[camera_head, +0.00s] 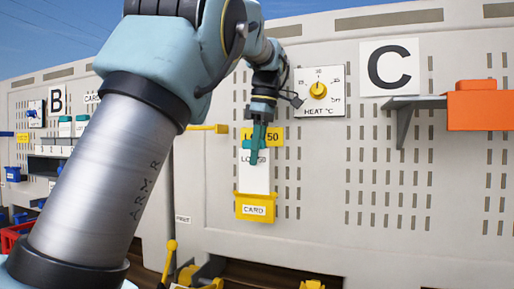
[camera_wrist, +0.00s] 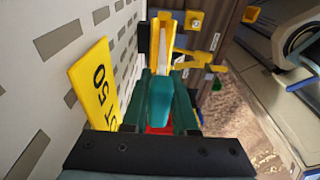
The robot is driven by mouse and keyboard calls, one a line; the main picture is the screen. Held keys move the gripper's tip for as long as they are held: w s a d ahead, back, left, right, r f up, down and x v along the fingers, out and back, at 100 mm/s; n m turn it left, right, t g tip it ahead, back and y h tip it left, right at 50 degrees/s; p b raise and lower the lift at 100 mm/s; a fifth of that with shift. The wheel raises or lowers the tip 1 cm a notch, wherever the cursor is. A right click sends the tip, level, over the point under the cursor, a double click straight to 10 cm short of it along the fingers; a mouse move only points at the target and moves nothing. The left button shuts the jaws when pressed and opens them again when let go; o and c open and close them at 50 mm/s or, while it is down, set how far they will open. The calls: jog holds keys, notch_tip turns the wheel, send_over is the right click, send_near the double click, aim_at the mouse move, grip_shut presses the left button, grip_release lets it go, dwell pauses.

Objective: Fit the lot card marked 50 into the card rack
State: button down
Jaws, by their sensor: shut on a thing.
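The lot card (camera_head: 256,178) is white with a teal grip on top; its print is partly covered by my fingers, and I read "LO" and "50". It hangs upright. My gripper (camera_head: 257,143) is shut on its teal grip, which also shows between the green fingers in the wrist view (camera_wrist: 161,102). The yellow card rack (camera_head: 255,207), labelled CARD, is on the wall directly below. The card's lower edge meets the rack's top opening in the head view; how deep it sits I cannot tell. The rack (camera_wrist: 158,28) lies beyond the fingers in the wrist view.
A yellow LOT 50 sign (camera_head: 273,136) is on the slotted wall just behind my gripper; it is close on the left in the wrist view (camera_wrist: 94,84). A heat dial (camera_head: 318,90) and an orange box (camera_head: 484,106) are to the right. A yellow lever (camera_head: 208,128) sticks out left.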

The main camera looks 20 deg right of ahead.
aim_at(257, 194)
jog(key=shift+f+b, duration=0.35)
jog(key=shift+f, duration=1.2)
jog(key=shift+f+b, duration=1.1)
jog(key=c, duration=0.6)
grip_release()
jog(key=shift+r, duration=0.1)
jog(key=r, duration=0.7)
jog(key=s+d+r, duration=0.1)
jog(key=r, duration=0.2)
jog(key=shift+d+r, duration=0.1)
jog(key=shift+r, duration=0.15)
jog(key=shift+s, duration=0.1)
